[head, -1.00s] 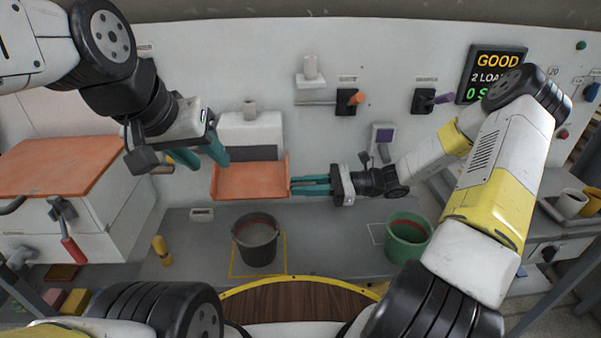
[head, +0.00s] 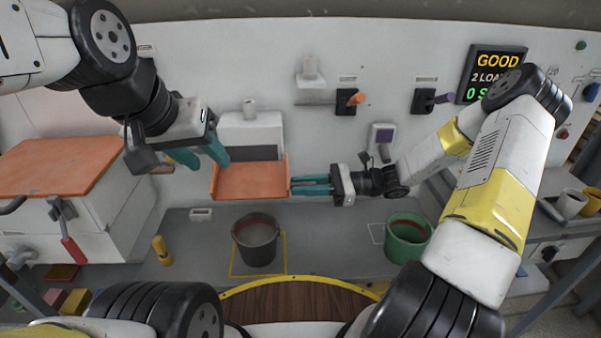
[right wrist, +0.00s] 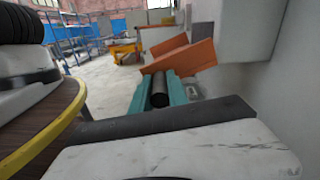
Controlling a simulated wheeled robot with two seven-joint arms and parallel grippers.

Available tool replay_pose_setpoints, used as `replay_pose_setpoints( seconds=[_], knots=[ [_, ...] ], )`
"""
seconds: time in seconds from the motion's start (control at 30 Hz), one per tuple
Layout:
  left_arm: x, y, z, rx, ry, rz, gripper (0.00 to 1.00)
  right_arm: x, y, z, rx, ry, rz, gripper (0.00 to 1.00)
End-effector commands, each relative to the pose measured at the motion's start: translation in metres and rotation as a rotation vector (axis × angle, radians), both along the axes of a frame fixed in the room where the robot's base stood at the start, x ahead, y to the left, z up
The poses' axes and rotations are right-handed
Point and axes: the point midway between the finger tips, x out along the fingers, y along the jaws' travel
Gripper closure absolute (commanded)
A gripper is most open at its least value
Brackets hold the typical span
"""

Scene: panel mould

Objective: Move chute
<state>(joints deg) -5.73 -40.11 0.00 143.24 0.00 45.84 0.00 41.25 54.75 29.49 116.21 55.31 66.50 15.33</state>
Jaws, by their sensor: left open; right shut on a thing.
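The chute (head: 250,180) is an orange tray with raised sides below a white box on the back wall. It also shows tilted in the right wrist view (right wrist: 182,58). My right gripper (head: 294,186) reaches in from the right and is shut at the chute's right side. In the right wrist view its teal fingers (right wrist: 160,88) close around a black cylindrical handle (right wrist: 160,90) in front of the chute. My left gripper (head: 198,157) is open and empty, just left of the chute.
A grey bucket (head: 257,256) stands in a yellow floor square below the chute, with grey material inside. A green bucket (head: 407,255) stands to the right. A display (head: 492,73) reads GOOD.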

Motion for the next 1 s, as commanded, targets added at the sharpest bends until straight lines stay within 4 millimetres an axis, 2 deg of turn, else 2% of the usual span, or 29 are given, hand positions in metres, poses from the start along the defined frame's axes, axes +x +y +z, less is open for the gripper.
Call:
replay_pose_setpoints(
  seconds=[0.37, 0.67, 1.0],
  knots=[
    [0.000, 0.000, 0.000, 0.000, 0.000, 0.000, 0.60, -0.001, -0.001, 0.012, -0.007, 0.136, -0.001, 1.00],
    [0.000, 0.000, 0.000, 0.000, 0.000, 0.000, 0.60, -0.001, 0.000, 0.035, -0.015, 0.398, 0.000, 1.00],
    [0.000, 0.000, 0.000, 0.000, 0.000, 0.000, 0.60, 0.008, 0.000, 0.060, -0.026, 0.719, -0.001, 1.00]
  ],
)
